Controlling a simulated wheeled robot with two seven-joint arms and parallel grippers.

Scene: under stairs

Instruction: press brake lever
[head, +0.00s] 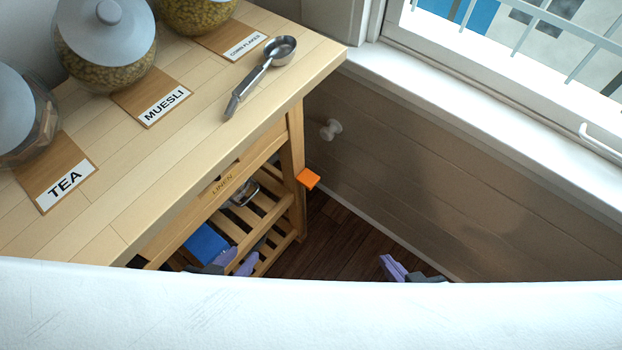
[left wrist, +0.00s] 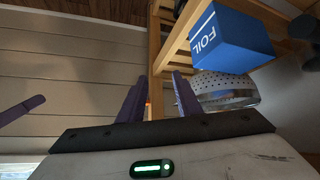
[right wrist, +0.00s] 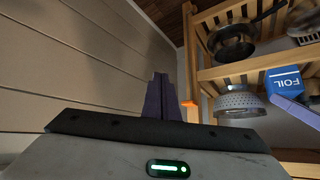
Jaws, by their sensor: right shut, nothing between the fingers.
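A small orange tab (head: 308,178), which looks like the brake lever, sticks out from the corner leg of the wooden cart. A bit of it shows between the fingers in the left wrist view (left wrist: 148,110) and beside the fingers in the right wrist view (right wrist: 189,103). My left gripper (head: 238,262) is low by the cart's slatted shelf; its purple fingers stand apart and empty (left wrist: 157,95). My right gripper (head: 393,268) is low, right of the cart, near the wall; its fingers are together and empty (right wrist: 159,94). Neither visibly touches the tab. A white edge hides most of both arms.
Glass jars, labels and a metal scoop (head: 262,75) lie on the cart top (head: 190,150). A blue foil box (left wrist: 228,40) and a metal colander (left wrist: 222,88) are on the shelf.

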